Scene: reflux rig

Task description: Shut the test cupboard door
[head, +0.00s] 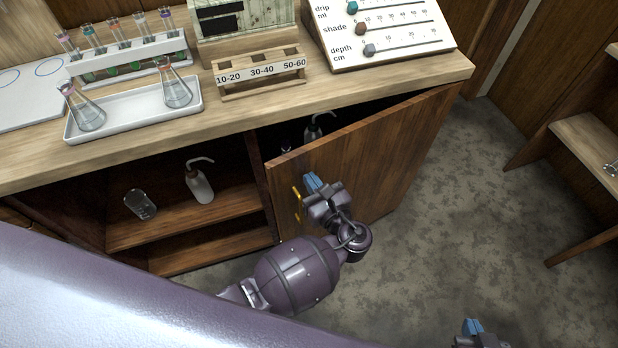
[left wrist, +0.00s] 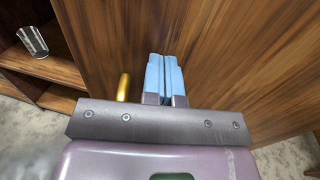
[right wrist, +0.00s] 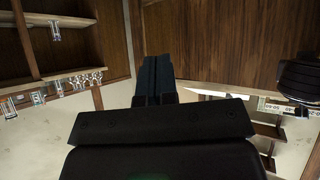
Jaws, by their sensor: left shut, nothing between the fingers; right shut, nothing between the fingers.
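The wooden cupboard door (head: 385,150) under the bench stands partly open, swung outward, with a yellow handle (head: 297,203) near its free edge. The cupboard (head: 235,203) shows a dark interior behind it. My left gripper (head: 313,182) is shut and empty, with its blue fingertips at the door's outer face, just right of the handle. In the left wrist view the door (left wrist: 230,60) fills most of the picture and the handle (left wrist: 123,87) stands left of the fingers; whether they touch the door I cannot tell. My right gripper (head: 473,328) is shut and empty, low over the floor.
Inside the cupboard are a wash bottle (head: 199,182) and a beaker (head: 140,204) on a shelf. The bench top (head: 235,112) holds a tray with flasks, a test tube rack and a slider panel (head: 385,30). The floor (head: 440,215) right of the door is clear; a wooden shelf unit (head: 585,145) stands at far right.

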